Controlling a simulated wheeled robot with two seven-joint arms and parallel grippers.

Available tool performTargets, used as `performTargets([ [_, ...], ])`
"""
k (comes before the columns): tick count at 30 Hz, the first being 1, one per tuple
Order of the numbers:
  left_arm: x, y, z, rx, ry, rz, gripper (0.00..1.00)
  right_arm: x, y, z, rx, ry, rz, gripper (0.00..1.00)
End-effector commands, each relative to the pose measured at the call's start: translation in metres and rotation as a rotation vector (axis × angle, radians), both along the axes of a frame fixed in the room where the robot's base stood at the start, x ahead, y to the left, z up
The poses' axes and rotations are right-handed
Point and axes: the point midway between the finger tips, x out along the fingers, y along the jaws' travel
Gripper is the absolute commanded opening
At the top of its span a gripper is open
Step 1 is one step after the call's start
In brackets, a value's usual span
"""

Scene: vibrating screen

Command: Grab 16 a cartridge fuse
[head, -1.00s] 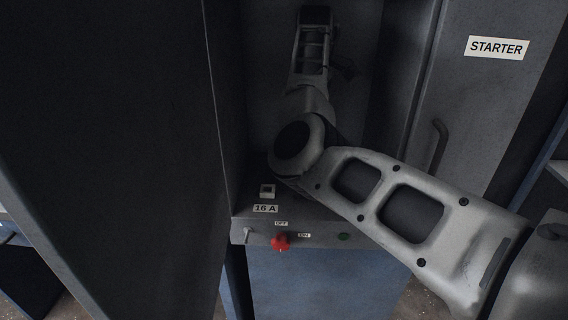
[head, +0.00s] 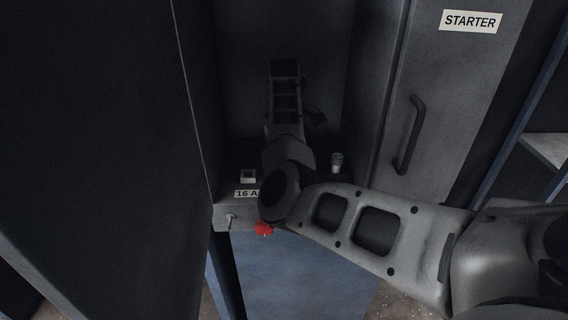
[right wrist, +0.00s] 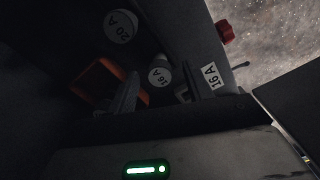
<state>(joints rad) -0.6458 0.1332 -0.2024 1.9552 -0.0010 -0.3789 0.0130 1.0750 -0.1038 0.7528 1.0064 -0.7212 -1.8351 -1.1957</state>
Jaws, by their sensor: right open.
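A pale round fuse end marked 16 A (right wrist: 159,75) shows in the right wrist view, between the fingers of my right gripper (right wrist: 161,80). The fingers are apart, and contact with the fuse cannot be told. A larger round fuse end marked 20 A (right wrist: 120,26) is above and to the left. In the head view my right arm reaches into the dark cabinet; its fingertips cannot be made out there. A small pale-topped cylinder (head: 337,161) stands to the right of the arm. My left gripper is not in view.
A red knob (head: 264,230) is on the ledge front, partly by my arm. A STARTER door with a handle (head: 409,135) is at right. An orange object (right wrist: 97,80) lies near the fuses.

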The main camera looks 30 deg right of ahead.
Motion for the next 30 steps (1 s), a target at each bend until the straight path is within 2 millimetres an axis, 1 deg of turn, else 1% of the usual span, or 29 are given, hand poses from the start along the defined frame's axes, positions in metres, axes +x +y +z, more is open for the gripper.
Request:
performTargets([
  [3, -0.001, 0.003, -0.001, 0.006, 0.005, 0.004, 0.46, 0.0, 0.0, -0.015, 0.001, 0.002, 0.001, 0.51],
  [5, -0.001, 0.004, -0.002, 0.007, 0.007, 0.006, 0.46, 0.0, 0.0, -0.02, 0.001, 0.001, 0.001, 0.51],
  [12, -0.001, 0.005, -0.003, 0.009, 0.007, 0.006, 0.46, 0.0, 0.0, -0.022, 0.0, 0.0, 0.0, 0.51],
  [13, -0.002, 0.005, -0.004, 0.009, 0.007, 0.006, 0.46, 0.0, 0.0, -0.022, 0.0, 0.0, 0.0, 0.48],
  [14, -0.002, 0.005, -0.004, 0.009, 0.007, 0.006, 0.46, 0.0, 0.0, -0.022, 0.0, 0.0, 0.0, 0.4],
  [15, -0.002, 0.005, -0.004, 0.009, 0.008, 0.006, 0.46, 0.0, 0.0, -0.022, 0.0, 0.0, 0.0, 0.28],
  [18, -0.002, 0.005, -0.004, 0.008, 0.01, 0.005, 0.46, 0.0, 0.0, -0.022, 0.0, 0.0, 0.0, 0.03],
  [26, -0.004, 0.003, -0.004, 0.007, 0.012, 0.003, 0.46, 0.0, 0.0, -0.021, 0.0, -0.001, 0.0, 0.03],
  [30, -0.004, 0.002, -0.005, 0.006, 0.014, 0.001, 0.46, 0.001, 0.001, -0.017, -0.001, -0.002, 0.002, 0.03],
])
